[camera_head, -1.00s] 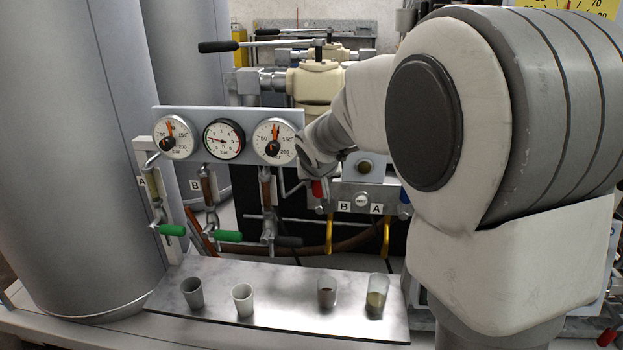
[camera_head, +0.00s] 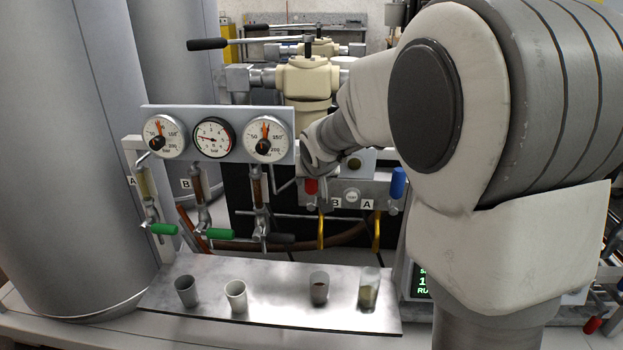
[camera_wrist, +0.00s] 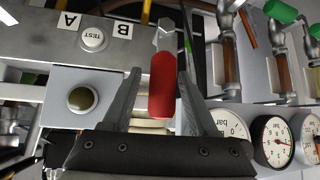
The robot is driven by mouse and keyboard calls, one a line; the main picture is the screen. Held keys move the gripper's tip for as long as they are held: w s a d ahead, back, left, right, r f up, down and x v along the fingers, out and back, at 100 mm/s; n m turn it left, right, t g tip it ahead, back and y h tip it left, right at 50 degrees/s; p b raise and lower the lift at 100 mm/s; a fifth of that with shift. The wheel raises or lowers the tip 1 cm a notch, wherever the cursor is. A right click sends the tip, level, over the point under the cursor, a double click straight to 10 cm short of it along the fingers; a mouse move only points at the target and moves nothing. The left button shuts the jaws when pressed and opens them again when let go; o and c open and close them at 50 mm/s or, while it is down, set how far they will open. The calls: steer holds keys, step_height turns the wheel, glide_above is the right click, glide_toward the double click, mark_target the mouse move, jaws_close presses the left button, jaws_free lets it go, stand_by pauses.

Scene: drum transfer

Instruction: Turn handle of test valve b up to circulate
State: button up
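The red handle of test valve B (camera_head: 311,186) shows just below my wrist in the head view, above the B label (camera_head: 336,203). Its upper part is hidden there by my arm. In the wrist view, which is upside down, the red handle (camera_wrist: 162,85) stands up from its metal pivot. My gripper (camera_wrist: 158,73) is open, with one finger on each side of the handle. A gap shows on the left finger's side. The handle lies close to the right finger, and I cannot tell whether they touch.
The blue handle (camera_head: 397,183) stands upright at the right. The TEST button (camera_wrist: 93,39) lies between the labels. Gauges (camera_head: 213,138) and green-handled valves (camera_head: 206,234) are at the left. Several cups stand on the metal shelf (camera_head: 273,295) below.

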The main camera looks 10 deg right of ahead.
steer(key=shift+o, duration=0.3)
steer(key=shift+a, duration=0.1)
steer(key=shift+s+r, duration=0.15)
steer(key=shift+r, duration=0.1)
steer(key=p+v, duration=0.3)
steer(key=v, duration=1.3)
steer(key=shift+s+r, duration=0.2)
steer(key=shift+s, duration=0.15)
steer(key=s+f+n+g+y, duration=0.1)
steer(key=s+f+g, duration=0.15)
steer(key=s, duration=0.85)
steer(key=s+f+g, duration=0.1)
steer(key=s+f, duration=0.3)
steer(key=s, duration=0.7)
step_height(320, 180, up, 15)
steer(key=p, duration=1.4)
steer(key=shift+w+d, duration=0.3)
steer(key=shift+w, duration=0.15)
steer(key=shift+f, duration=0.2)
